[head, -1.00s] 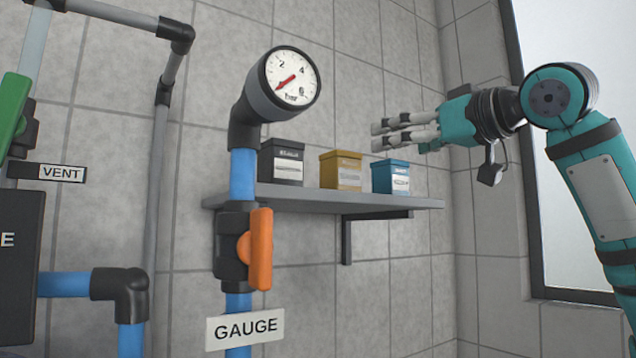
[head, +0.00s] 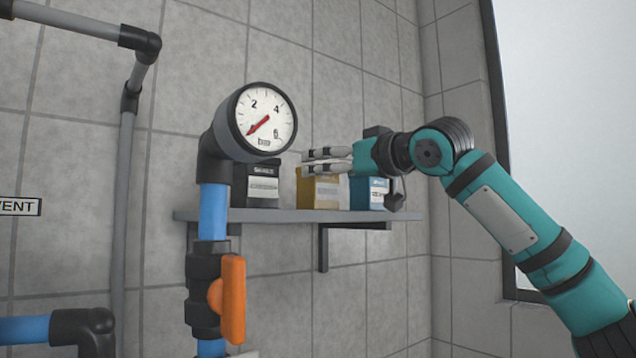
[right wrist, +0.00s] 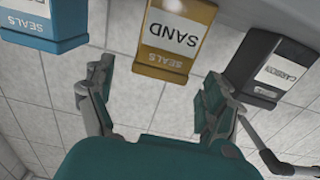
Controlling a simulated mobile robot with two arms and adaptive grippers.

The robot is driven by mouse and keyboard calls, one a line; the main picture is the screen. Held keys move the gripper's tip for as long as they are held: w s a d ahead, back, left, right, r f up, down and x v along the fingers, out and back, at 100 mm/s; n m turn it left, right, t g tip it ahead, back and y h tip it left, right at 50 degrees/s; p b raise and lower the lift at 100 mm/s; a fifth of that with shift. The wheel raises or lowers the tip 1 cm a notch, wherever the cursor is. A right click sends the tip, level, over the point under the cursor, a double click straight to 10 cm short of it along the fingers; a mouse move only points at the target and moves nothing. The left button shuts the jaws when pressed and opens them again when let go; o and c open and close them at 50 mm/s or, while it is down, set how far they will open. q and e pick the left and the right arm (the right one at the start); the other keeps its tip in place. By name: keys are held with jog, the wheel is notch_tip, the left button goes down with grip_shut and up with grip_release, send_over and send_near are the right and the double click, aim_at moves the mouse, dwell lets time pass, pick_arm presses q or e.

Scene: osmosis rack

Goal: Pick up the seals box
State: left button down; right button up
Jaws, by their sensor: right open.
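Three boxes stand on a wall shelf. The blue box (head: 368,194) is the rightmost in the head view; in the right wrist view the blue box (right wrist: 45,22) is at top left, with SEALS on its edge. The yellow box (head: 318,194) is in the middle; in the right wrist view the yellow box (right wrist: 175,40) carries a SAND label and also the word SEALS. My right gripper (head: 308,161) is open and empty, its fingers pointing left in front of the yellow box's top. In the right wrist view the gripper (right wrist: 158,72) has its fingers spread below the yellow box. My left gripper is not in view.
A black box (head: 262,187), labelled CARBON in the right wrist view, stands left of the yellow one on the grey shelf (head: 400,215). A pressure gauge (head: 266,118) and a blue pipe with an orange valve handle (head: 233,299) stand to the left. A window is at right.

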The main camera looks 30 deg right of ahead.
jog(key=w+p, duration=0.2)
jog(key=w, duration=0.1)
jog(key=w+p, duration=0.1)
jog(key=shift+w+a+r, duration=0.2)
jog(key=shift+w+r, duration=0.1)
jog(key=shift+r, duration=0.05)
jog(key=shift+w+f, duration=0.1)
jog(key=shift+w, duration=0.15)
jog(key=shift+s, duration=0.1)
jog(key=shift+c, duration=0.3)
jog(key=c, duration=0.5)
jog(key=shift+f, duration=0.1)
jog(key=c, duration=0.4)
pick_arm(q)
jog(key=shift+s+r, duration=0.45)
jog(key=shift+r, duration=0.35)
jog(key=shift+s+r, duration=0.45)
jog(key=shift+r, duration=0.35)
pick_arm(e)
jog(key=c, duration=0.4)
